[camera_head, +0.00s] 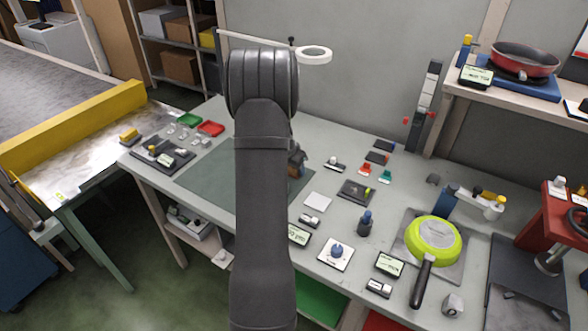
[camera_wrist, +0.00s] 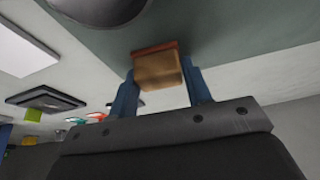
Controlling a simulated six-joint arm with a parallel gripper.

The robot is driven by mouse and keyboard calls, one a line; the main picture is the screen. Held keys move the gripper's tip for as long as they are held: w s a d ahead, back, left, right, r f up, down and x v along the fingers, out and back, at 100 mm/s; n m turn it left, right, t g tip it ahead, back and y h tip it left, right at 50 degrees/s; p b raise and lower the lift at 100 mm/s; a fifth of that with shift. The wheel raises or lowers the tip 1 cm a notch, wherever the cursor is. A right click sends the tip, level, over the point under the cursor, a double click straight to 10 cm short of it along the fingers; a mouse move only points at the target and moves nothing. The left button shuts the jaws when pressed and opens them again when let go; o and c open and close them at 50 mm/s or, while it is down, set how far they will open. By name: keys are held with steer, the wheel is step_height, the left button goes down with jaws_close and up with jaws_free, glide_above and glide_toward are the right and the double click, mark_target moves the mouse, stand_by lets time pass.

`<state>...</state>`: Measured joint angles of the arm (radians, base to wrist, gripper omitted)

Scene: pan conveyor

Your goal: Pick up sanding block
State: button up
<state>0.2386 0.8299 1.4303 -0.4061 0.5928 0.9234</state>
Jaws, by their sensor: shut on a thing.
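The sanding block, a tan block with a reddish-brown face, shows in the wrist view (camera_wrist: 158,70) between the two blue fingers of my gripper (camera_wrist: 161,80). The fingers are shut on its sides. In the head view my arm hides most of the gripper and block; a small brown and blue part shows just right of the arm (camera_head: 297,161), over the green mat (camera_head: 205,172). I cannot tell whether the block touches the mat or is held just above it.
The grey workbench (camera_head: 340,160) carries red and green trays at the left, and a dark fixture (camera_head: 163,155). To the right stand small parts, displays and a lime-green pan (camera_head: 432,238). A yellow-railed conveyor (camera_head: 70,125) lies at the far left. The mat left of my arm is clear.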

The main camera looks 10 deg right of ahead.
steer(key=shift+r, duration=0.5)
steer(key=r, duration=0.2)
steer(key=s+d+r, duration=0.1)
steer(key=shift+r, duration=0.4)
steer(key=s+d+r, duration=0.6)
steer(key=s, duration=0.1)
steer(key=shift+s+d, duration=0.4)
